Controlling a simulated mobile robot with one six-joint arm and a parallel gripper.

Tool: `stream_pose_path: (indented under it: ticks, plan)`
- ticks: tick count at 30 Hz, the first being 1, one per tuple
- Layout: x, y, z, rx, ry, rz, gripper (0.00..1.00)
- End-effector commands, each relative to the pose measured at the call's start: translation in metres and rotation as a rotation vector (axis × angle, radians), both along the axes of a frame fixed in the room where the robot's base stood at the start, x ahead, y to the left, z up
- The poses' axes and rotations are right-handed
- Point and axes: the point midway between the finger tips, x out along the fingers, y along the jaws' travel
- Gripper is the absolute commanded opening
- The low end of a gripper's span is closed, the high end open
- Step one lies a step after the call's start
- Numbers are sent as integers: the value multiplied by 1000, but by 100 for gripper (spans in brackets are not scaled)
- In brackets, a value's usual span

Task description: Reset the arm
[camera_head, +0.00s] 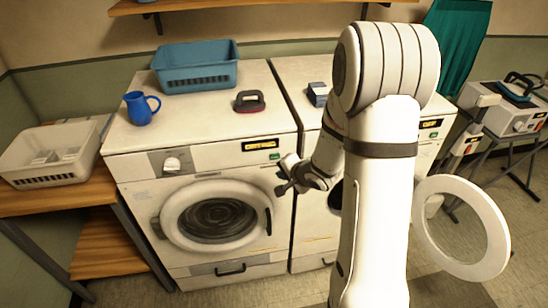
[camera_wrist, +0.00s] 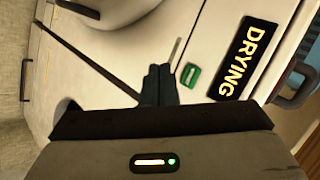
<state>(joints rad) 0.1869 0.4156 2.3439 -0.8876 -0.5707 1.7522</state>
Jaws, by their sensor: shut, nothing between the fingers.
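My gripper (camera_head: 286,182) is in front of the left machine (camera_head: 135,168), near the right edge of its front and a little below its display. In the wrist view my gripper's dark fingers (camera_wrist: 158,72) are together, with nothing between them. They point at the white front beside a green button (camera_wrist: 188,75); I cannot tell whether they touch it. The display (camera_wrist: 245,56) reads DRYING. My arm covers much of the right machine (camera_head: 295,70).
The right machine's round door (camera_head: 492,225) stands open. A blue basket (camera_head: 196,82), blue jug (camera_head: 139,110), iron-like object (camera_head: 250,101) and dark blue box (camera_head: 318,94) sit on the machine tops. A pale tray (camera_head: 48,180) is left, a shelf (camera_head: 230,4) above, an ironing station (camera_head: 512,120) right.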

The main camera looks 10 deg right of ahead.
Motion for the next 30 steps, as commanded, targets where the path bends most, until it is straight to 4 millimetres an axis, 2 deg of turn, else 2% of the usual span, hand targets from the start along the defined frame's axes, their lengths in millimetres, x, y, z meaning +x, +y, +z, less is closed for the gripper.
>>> stream_pose_path:
  ticks: [8,11,14,17,22,26,30]
  plan:
    - [0,-2,4,-27,-4,0,0]
    - [-3,-10,20,-122,-17,6,0]
    - [-12,-23,45,-282,-18,17,0]
    - [-32,-36,74,-456,10,46,0]
    - [-82,-46,115,-672,111,142,0]
    - [-131,-42,139,-771,201,267,0]
    - [-187,-27,157,-814,277,451,0]
